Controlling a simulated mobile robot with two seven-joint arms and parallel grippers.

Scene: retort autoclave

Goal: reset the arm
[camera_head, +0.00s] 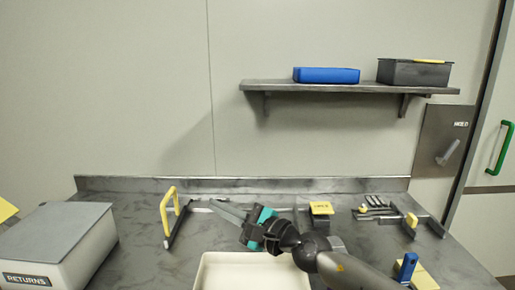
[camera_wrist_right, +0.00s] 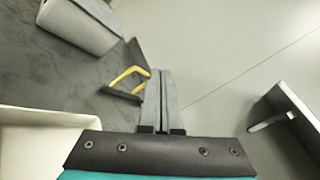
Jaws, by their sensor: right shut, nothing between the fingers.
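My right arm comes in from the lower right of the head view. Its gripper (camera_head: 228,211) is above the counter, with its fingers pointing left and nothing between them. In the right wrist view the two grey fingers (camera_wrist_right: 160,100) lie side by side, shut. A dark stand with a yellow handle (camera_head: 170,215) is to the left of the fingertips, apart from them as far as I can tell. It also shows in the right wrist view, just left of the fingers. My left gripper is not in view.
A cream tray (camera_head: 205,275) is at the front centre. A RETURNS box (camera_head: 60,240) is at the left. Tools (camera_head: 385,210) and a blue-handled item (camera_head: 407,266) are at the right. A wall shelf (camera_head: 350,88) holds a blue box (camera_head: 326,75) and a dark bin (camera_head: 413,73).

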